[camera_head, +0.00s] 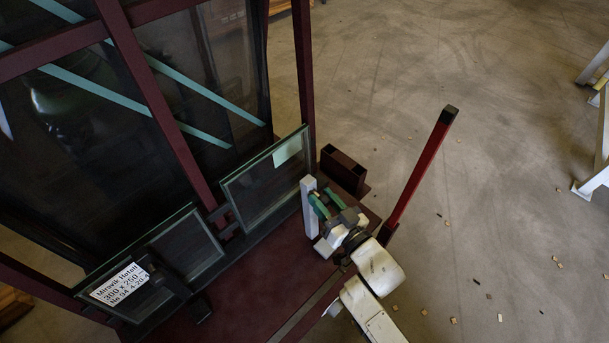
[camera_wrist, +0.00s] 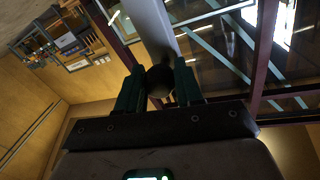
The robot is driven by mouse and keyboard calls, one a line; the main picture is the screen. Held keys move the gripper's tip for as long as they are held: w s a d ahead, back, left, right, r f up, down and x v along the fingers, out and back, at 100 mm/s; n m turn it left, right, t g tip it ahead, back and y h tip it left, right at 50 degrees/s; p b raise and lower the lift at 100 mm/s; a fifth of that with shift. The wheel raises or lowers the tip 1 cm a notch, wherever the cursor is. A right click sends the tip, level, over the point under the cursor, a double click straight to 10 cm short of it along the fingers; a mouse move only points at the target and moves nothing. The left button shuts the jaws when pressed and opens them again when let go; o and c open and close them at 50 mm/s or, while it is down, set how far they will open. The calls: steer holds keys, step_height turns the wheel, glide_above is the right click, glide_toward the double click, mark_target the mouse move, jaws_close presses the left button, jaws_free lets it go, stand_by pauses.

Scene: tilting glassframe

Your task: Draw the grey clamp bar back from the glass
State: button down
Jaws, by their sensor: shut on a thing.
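The grey clamp bar (camera_head: 308,207) is a pale upright bar at the right end of the small glass pane (camera_head: 262,187) in the head view. In the wrist view the bar (camera_wrist: 150,24) runs up from a dark round knob (camera_wrist: 160,81). My gripper (camera_head: 319,204) reaches the bar from the right with its green fingers. In the wrist view the fingers of my gripper (camera_wrist: 158,74) are shut on the knob, one on each side. Whether the bar touches the glass cannot be told.
A dark red frame (camera_head: 150,105) holds large panes on the left. A second small pane (camera_head: 187,246) stands beside a white label (camera_head: 120,285). A red post with a black tip (camera_head: 421,168) slants up right of my arm. A dark red box (camera_head: 342,169) stands behind my gripper. Open floor lies right.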

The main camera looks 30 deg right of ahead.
steer(key=shift+s+d+f, duration=0.1)
steer(key=shift+s+d, duration=0.15)
steer(key=shift+s, duration=0.5)
steer(key=shift+s+d, duration=0.2)
steer(key=shift+s, duration=0.5)
steer(key=c, duration=0.8)
jaws_free()
steer(key=shift+o, duration=0.2)
steer(key=shift+p, duration=0.3)
steer(key=s+d+p, duration=0.1)
steer(key=s, duration=0.9)
steer(key=shift+s+d+p, duration=0.15)
steer(key=shift+s+p, duration=0.25)
